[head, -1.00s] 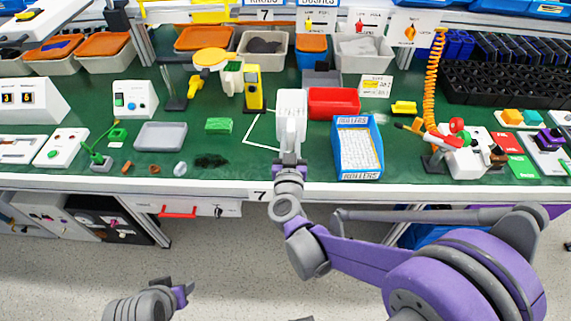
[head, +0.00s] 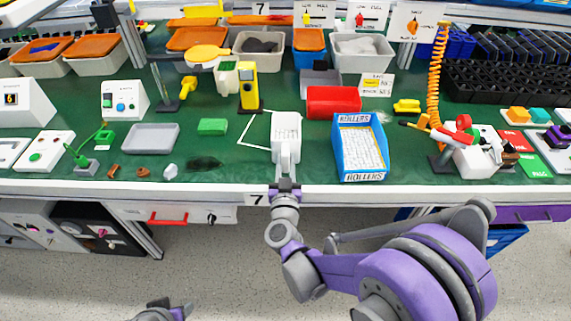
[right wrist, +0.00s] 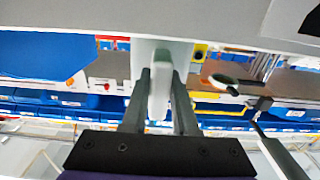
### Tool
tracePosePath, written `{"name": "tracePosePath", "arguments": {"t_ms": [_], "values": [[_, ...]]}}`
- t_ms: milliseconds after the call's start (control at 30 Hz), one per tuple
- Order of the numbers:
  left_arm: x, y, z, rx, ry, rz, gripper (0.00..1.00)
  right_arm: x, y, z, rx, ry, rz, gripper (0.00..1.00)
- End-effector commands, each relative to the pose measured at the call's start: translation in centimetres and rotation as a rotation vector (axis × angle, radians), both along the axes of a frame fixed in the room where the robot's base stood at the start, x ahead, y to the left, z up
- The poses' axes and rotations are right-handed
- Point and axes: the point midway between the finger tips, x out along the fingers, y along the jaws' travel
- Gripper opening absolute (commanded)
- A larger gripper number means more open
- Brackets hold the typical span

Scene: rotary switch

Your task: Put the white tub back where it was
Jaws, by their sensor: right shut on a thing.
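The white tub (head: 286,126) is in the middle of the head view, over the front part of the green bench top. My right gripper (head: 287,168) is shut on its near side. In the right wrist view the tub (right wrist: 160,88) shows pale between the two fingers. A thin white outline (head: 242,139) is marked on the bench, and the tub hides its right part. I cannot tell whether the tub touches the bench. My left gripper (head: 181,312) is only partly in view at the bottom edge, away from the bench.
A blue rollers box (head: 344,166) stands close on the tub's right, with a red box (head: 333,102) behind it. A green block (head: 212,127) and a grey tray (head: 152,138) lie to the left. A yellow device (head: 249,88) stands behind the outline. A dark patch (head: 204,163) lies front left.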

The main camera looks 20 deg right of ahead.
Motion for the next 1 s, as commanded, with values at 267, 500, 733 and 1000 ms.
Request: {"name": "tracePosePath", "arguments": {"t_ms": [267, 500, 733, 1000], "values": [[0.01, 0.0, -0.14, 0.0, 0.0, 0.0, 0.5, -0.03, -0.02, -0.34, 0.0, -0.001, 0.0, 0.0], [0.01, 0.0, -0.48, 0.0, 0.002, 0.0, 0.5, -0.02, -0.02, -0.66, 0.0, 0.0, 0.0, 0.45], [0.02, 0.0, -0.46, 0.0, 0.002, 0.0, 0.5, -0.03, 0.0, -0.65, 0.0, 0.0, 0.0, 0.57], [0.0, 0.0, -0.05, 0.0, 0.0, 0.0, 0.5, -0.65, 0.24, -0.25, 0.001, 0.0, 0.001, 0.57]]}}
